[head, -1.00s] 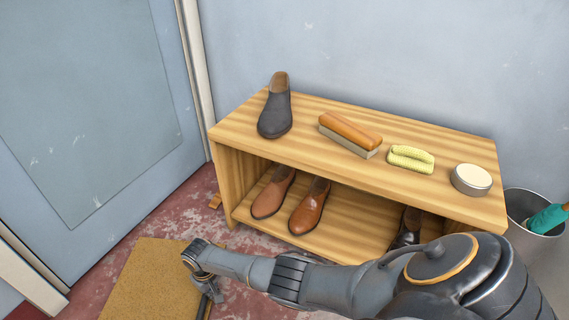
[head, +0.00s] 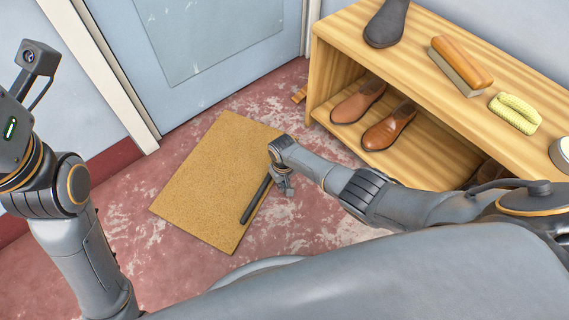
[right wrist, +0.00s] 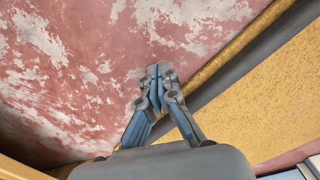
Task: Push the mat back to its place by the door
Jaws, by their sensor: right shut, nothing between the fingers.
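The mat (head: 205,175), a flat tan rectangle, lies on the red floor in front of the blue door (head: 205,45). Its far end is apart from the door, with a strip of floor between. My right gripper (head: 287,188) is low beside the mat's right edge. In the right wrist view its fingers (right wrist: 157,76) are together and empty, over bare floor close to the mat's edge (right wrist: 225,62); whether they touch it I cannot tell. A dark bar-like shape (head: 256,200) lies along the mat's right side; I cannot tell what it is. My left gripper is out of frame.
The floor left of the mat is clear.

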